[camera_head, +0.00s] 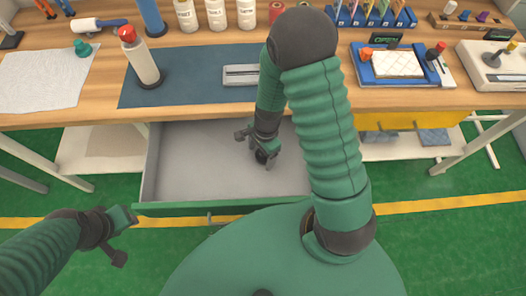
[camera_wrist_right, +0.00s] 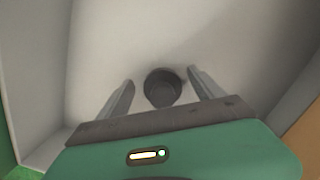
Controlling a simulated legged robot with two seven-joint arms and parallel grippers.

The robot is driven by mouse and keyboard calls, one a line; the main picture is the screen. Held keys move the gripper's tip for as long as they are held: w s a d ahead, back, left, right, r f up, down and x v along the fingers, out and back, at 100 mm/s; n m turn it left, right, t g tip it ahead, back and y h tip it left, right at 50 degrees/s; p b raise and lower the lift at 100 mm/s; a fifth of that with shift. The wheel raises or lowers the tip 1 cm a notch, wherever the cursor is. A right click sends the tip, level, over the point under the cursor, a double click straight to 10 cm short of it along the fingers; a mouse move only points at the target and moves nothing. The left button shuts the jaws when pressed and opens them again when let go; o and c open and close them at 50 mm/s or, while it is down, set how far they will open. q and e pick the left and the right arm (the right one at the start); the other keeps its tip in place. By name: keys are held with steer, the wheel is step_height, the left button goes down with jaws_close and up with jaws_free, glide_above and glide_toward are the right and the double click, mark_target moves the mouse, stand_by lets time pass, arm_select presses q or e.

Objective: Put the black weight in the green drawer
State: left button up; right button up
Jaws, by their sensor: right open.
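The green drawer (camera_head: 172,209) is pulled out below the workbench, with a bare grey inside. My right gripper (camera_head: 261,157) reaches down inside it, near its right part. In the right wrist view, the black weight (camera_wrist_right: 162,88) is a dark round piece between the two spread fingers of my right gripper (camera_wrist_right: 161,78), with room on both sides. It is against the pale drawer floor (camera_wrist_right: 230,45); whether it rests flat there is hard to tell. In the head view the weight is small and dark by the fingers (camera_head: 262,156). My left gripper (camera_head: 127,238) is open and empty, left of the drawer front.
The workbench (camera_head: 200,112) holds a blue mat (camera_head: 195,70) with a red-capped bottle (camera_head: 141,58) and a grey tray (camera_head: 240,75). A blue fixture (camera_head: 372,72) stands at the right. A yellow drawer (camera_head: 372,121) is below. Drawer walls surround my right gripper.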

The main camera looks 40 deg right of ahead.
step_height(320, 180, up, 11)
steer(key=d+p, duration=0.3)
step_height(320, 180, up, 5)
steer(key=n+t, duration=0.1)
steer(key=n, duration=0.8)
glide_above(260, 161)
arm_select(q)
steer(key=r, duration=0.1)
steer(key=d+r, duration=0.1)
steer(key=r, duration=0.1)
steer(key=shift+r, duration=0.1)
arm_select(e)
steer(key=n, duration=0.3)
steer(key=s+a+r+n+t, duration=0.1)
steer(key=n, duration=0.1)
steer(key=r+n+h, duration=0.1)
steer(key=n, duration=0.2)
steer(key=shift+s+a+r+n+t, duration=0.15)
steer(key=shift+s+a+n+t, duration=0.1)
steer(key=shift+a+n+t, duration=0.05)
